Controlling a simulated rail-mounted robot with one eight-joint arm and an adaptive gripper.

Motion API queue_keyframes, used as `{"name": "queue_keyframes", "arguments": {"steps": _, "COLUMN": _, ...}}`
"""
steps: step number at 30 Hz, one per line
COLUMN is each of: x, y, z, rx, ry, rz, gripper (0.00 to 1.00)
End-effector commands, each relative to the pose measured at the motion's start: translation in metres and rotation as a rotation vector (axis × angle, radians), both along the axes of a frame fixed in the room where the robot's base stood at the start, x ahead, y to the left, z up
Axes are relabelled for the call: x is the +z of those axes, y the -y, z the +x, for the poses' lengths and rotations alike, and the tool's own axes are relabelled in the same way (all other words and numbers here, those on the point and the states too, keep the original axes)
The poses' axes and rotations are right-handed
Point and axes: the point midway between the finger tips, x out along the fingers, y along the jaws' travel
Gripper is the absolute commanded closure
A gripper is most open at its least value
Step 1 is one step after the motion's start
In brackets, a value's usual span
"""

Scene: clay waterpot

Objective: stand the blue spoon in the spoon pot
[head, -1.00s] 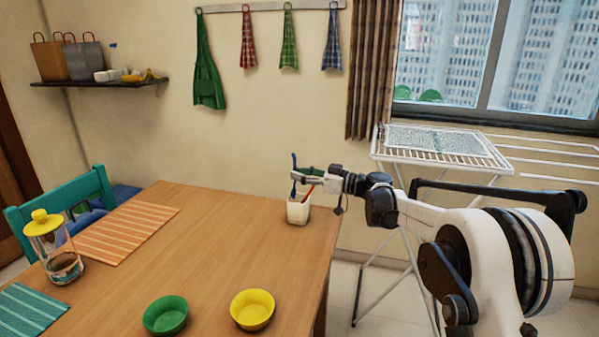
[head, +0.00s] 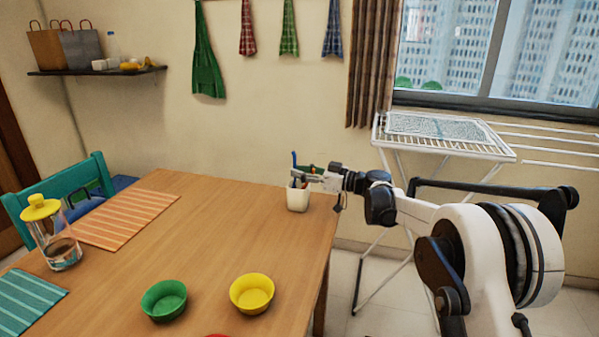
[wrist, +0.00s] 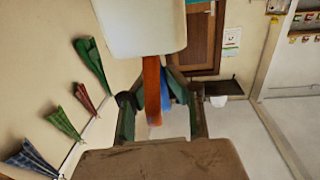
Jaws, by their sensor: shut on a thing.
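The white spoon pot (head: 298,201) stands upright near the far right corner of the table; it fills the top of the wrist view (wrist: 140,28). My gripper (head: 302,176) is just above its rim, shut on the blue spoon (head: 294,158). The spoon is roughly upright, its upper end above the fingers. In the wrist view the blue spoon (wrist: 166,92) shows between the fingers, partly behind an orange-brown utensil (wrist: 152,90) that reaches the pot. The blue spoon's lower end is hidden, so I cannot tell how deep it is in the pot.
A yellow bowl (head: 252,294) and a green bowl (head: 164,300) stand at the table's front; a red edge (head: 218,335) shows below them. A glass jar with yellow lid (head: 52,235) is at left. A drying rack (head: 440,140) stands behind my arm. The table's middle is clear.

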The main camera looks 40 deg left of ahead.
Motion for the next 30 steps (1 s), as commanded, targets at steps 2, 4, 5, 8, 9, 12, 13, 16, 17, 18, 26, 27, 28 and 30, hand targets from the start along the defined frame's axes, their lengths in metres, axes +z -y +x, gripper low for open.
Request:
{"name": "queue_keyframes", "arguments": {"steps": 2, "x": 0.000, "y": 0.000, "z": 0.000, "rx": 0.000, "ry": 0.000, "rz": -0.001, "gripper": 1.00}}
{"name": "queue_keyframes", "arguments": {"steps": 4, "x": 0.000, "y": 0.000, "z": 0.000, "rx": 0.000, "ry": 0.000, "rz": -0.001, "gripper": 0.79}}
{"name": "queue_keyframes", "arguments": {"steps": 5, "x": 0.000, "y": 0.000, "z": 0.000, "rx": 0.000, "ry": 0.000, "rz": -0.001, "gripper": 0.75}}
{"name": "queue_keyframes", "arguments": {"steps": 8, "x": 0.000, "y": 0.000, "z": 0.000, "rx": 0.000, "ry": 0.000, "rz": 0.000, "gripper": 0.66}}
{"name": "queue_keyframes", "arguments": {"steps": 9, "x": 0.000, "y": 0.000, "z": 0.000, "rx": 0.000, "ry": 0.000, "rz": 0.000, "gripper": 0.66}}
{"name": "queue_keyframes", "arguments": {"steps": 12, "x": 0.000, "y": 0.000, "z": 0.000, "rx": 0.000, "ry": 0.000, "rz": 0.000, "gripper": 0.66}}
{"name": "queue_keyframes", "arguments": {"steps": 13, "x": 0.000, "y": 0.000, "z": 0.000, "rx": 0.000, "ry": 0.000, "rz": 0.000, "gripper": 0.66}}
{"name": "queue_keyframes", "arguments": {"steps": 16, "x": 0.000, "y": 0.002, "z": 0.001, "rx": -0.001, "ry": 0.000, "rz": 0.000, "gripper": 0.66}}
{"name": "queue_keyframes", "arguments": {"steps": 17, "x": 0.000, "y": 0.004, "z": 0.001, "rx": -0.001, "ry": 0.000, "rz": 0.000, "gripper": 0.66}}
{"name": "queue_keyframes", "arguments": {"steps": 18, "x": 0.000, "y": 0.007, "z": 0.002, "rx": -0.002, "ry": 0.000, "rz": 0.000, "gripper": 0.66}}
{"name": "queue_keyframes", "arguments": {"steps": 26, "x": 0.000, "y": 0.049, "z": 0.014, "rx": -0.003, "ry": 0.000, "rz": 0.000, "gripper": 0.66}}
{"name": "queue_keyframes", "arguments": {"steps": 27, "x": 0.000, "y": 0.057, "z": 0.016, "rx": -0.002, "ry": 0.000, "rz": 0.000, "gripper": 0.66}}
{"name": "queue_keyframes", "arguments": {"steps": 28, "x": 0.000, "y": 0.063, "z": 0.018, "rx": -0.003, "ry": 0.000, "rz": 0.000, "gripper": 0.66}}
{"name": "queue_keyframes", "arguments": {"steps": 30, "x": 0.000, "y": 0.076, "z": 0.021, "rx": -0.003, "ry": 0.000, "rz": 0.000, "gripper": 0.66}}
